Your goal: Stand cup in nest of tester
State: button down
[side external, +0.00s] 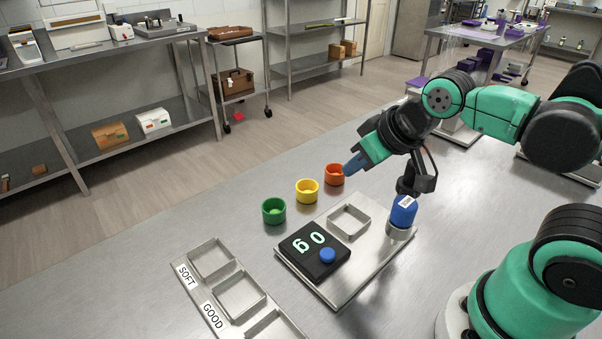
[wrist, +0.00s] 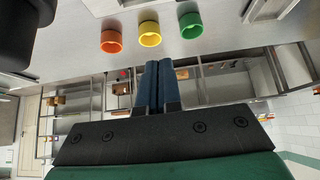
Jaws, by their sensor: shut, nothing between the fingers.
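Three cups stand in a row on the steel table in the side view: green (side external: 274,210), yellow (side external: 307,191) and orange-red (side external: 335,174). The wrist view also shows the orange cup (wrist: 111,41), the yellow cup (wrist: 150,34) and the green cup (wrist: 191,31). The tester (side external: 315,284) is a metal plate with a square-framed nest (side external: 349,220), which is empty, and a black display reading 60 with a blue button (side external: 327,256). My gripper (side external: 350,168) is shut and empty, its blue fingers close beside the orange cup in the side view; contact is unclear.
A blue labelled cylinder (side external: 403,211) stands in a holder at the tester's right corner. A tray (side external: 229,268) marked SOFT and GOOD, with empty square compartments, lies at the front left. Bare table lies left of the cups.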

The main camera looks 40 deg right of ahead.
jog(key=c, duration=1.5)
grip_release()
jog(key=o, duration=1.5)
jog(key=shift+c, duration=0.2)
